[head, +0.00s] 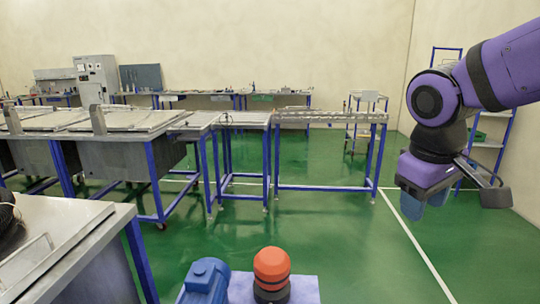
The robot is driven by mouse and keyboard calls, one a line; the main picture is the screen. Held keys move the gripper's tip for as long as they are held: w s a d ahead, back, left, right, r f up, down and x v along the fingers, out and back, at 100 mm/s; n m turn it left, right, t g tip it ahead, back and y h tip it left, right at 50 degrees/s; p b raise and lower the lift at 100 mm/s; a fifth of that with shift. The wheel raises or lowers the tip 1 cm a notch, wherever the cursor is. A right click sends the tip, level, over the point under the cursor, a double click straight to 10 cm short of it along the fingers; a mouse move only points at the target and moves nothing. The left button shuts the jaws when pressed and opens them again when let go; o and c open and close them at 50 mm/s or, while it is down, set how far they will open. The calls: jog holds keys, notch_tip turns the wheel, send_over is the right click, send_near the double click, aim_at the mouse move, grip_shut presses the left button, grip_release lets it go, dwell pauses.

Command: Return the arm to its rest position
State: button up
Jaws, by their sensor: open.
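My arm reaches in from the upper right of the head view and bends down at a purple and black wrist. My gripper (425,205) hangs at its end, pointing down, with blue fingers. It is open, and I see nothing held in it. It hangs in the air in front of the green floor and touches nothing that I can see. The gap between its fingers is small and hard to make out.
Steel tables with lids (130,122) stand at the left. A roller table (330,117) stands in the middle, and a steel bench (75,225) is at the near left. A shelf rack (487,145) is behind my gripper. Green floor (340,240) is clear.

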jog(key=s+d+r+m+t+y, duration=0.1)
jog(key=s+d+r+m+t, duration=0.2)
jog(key=s, duration=0.7)
jog(key=shift+d+m+y, duration=0.4)
jog(key=shift+d+m, duration=0.4)
jog(key=shift+d, duration=0.3)
